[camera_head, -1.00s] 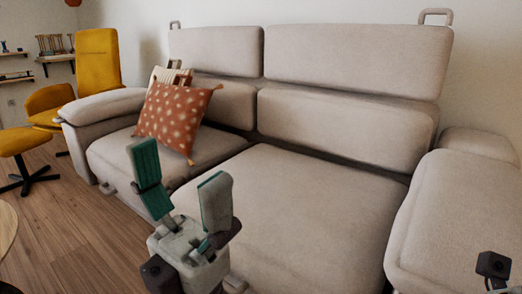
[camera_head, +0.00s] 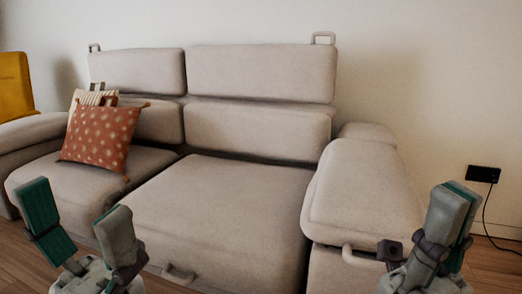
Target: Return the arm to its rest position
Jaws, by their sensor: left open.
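My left gripper (camera_head: 77,200) is at the lower left of the head view. Its two teal-padded fingers stand upright and apart, with nothing between them. It shows in front of the left seat of the beige sofa (camera_head: 225,205). My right gripper (camera_head: 453,195) is at the lower right, in front of the floor and wall beside the sofa's right armrest (camera_head: 352,190). Its fingers overlap from this angle, so I cannot tell how far apart they are. I see no object in it. Most of both arms is out of view.
A red patterned cushion (camera_head: 100,138) and a striped cushion (camera_head: 84,98) lean on the sofa's left seat. A yellow chair (camera_head: 14,85) stands at the far left. A black wall socket (camera_head: 483,174) with a cable is at the right. The right seat is bare.

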